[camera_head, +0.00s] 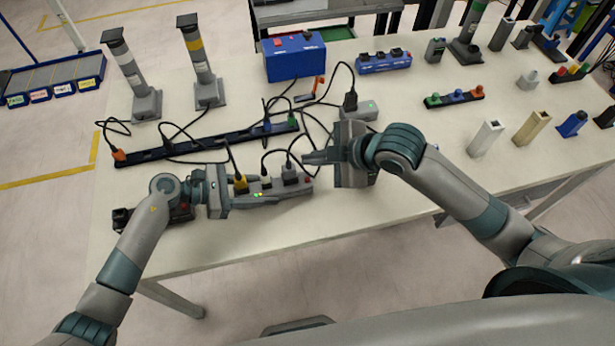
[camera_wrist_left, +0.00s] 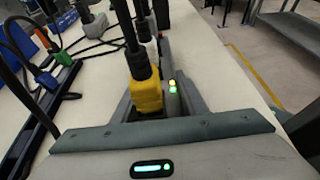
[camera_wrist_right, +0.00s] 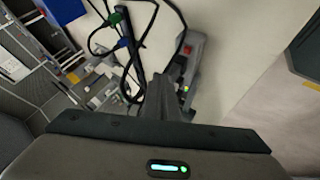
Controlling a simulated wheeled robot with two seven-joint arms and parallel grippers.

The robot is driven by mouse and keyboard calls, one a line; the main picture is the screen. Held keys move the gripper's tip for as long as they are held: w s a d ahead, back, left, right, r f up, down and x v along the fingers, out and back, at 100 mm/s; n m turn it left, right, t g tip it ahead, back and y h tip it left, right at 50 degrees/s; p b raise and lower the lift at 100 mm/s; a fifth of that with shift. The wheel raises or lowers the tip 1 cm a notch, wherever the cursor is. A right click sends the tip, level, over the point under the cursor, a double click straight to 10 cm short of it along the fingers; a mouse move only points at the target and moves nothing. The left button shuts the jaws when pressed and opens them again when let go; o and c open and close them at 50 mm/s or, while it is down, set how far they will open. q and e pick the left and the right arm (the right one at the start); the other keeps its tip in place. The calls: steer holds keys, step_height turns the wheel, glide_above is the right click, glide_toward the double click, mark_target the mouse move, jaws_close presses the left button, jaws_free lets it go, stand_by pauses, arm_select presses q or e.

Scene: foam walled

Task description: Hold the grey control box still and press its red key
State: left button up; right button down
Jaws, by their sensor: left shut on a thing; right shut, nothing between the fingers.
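The grey control box (camera_head: 270,197) is a long low strip near the table's front edge, with yellow, black and grey plugs on top. Its red key (camera_head: 308,180) is at the right end; green lights are nearer the left end. My left gripper (camera_head: 228,194) is shut on the box's left end, behind the yellow plug (camera_wrist_left: 146,92). My right gripper (camera_head: 310,158) is shut and empty, its tip above and just behind the right end, apart from the red key. In the right wrist view the red key (camera_wrist_right: 187,49) shows beyond the finger.
Black cables loop behind the box, close to my right gripper. A long dark power strip (camera_head: 185,148) lies behind it. A dark device with red parts (camera_head: 180,212) sits left, beneath my left wrist. A blue box (camera_head: 293,58) stands farther back. The table front is clear right of the box.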

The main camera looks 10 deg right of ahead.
stand_by(0.3)
arm_select(q)
steer(key=o, duration=1.3)
steer(key=shift+a, duration=0.1)
steer(key=v, duration=1.1)
steer(key=shift+a+r, duration=0.25)
steer(key=shift+a, duration=0.1)
steer(key=shift+s, duration=0.15)
